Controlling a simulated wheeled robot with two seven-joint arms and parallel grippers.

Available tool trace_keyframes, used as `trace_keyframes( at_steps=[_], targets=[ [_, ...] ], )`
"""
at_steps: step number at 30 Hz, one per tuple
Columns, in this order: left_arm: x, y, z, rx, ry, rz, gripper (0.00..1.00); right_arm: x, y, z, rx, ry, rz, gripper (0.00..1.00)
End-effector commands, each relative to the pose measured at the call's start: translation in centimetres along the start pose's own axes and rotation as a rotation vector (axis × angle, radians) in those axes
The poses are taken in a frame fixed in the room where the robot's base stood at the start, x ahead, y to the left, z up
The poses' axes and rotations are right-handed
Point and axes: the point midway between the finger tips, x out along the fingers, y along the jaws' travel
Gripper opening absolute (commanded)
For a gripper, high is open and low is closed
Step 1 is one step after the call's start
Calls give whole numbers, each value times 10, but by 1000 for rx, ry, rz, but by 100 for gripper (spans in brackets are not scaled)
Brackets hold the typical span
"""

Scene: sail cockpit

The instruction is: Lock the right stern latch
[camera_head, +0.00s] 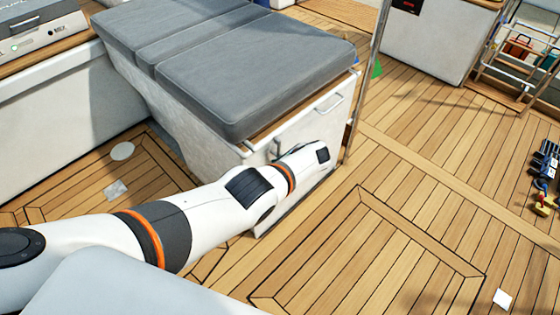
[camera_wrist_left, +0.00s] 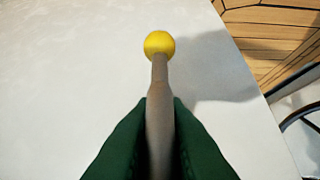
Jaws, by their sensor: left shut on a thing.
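A grey latch lever with a yellow ball on its end (camera_wrist_left: 159,44) shows in the left wrist view, in front of a pale flat surface. The green fingers of my left gripper (camera_wrist_left: 160,118) are shut on the lever's shaft, below the ball, one finger on each side. The lever's base is hidden between the fingers. In the head view my left arm reaches to the end face of the white bench locker (camera_head: 318,118), and the arm hides the lever there. My right gripper does not show.
Grey cushions (camera_head: 255,75) lie on the locker, and a small handle (camera_head: 327,108) is on its end face. A thin upright pole (camera_head: 366,85) stands by the corner. The plank deck (camera_head: 375,250) to the right is mostly clear. A rack (camera_head: 515,60) stands at the far right.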

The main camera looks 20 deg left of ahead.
Motion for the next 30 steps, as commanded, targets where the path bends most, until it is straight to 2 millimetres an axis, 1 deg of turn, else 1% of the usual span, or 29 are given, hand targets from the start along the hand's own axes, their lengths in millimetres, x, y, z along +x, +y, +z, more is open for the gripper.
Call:
trace_keyframes(
  at_steps=[1,9,10,13,14,27,30],
  targets=[
    [0,-1,2,4,-3,-4,0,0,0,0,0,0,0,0],
    [0,-1,2,3,-4,-4,0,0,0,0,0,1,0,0],
    [0,-1,2,3,-4,-4,14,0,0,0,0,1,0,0],
    [0,-1,2,2,-4,-3,30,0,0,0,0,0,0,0],
    [0,-1,2,2,-4,-3,33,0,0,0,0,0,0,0],
    [0,0,0,-1,-1,0,33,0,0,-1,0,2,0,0],
    [0,-1,0,-12,-1,10,33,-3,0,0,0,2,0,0]
  ],
)
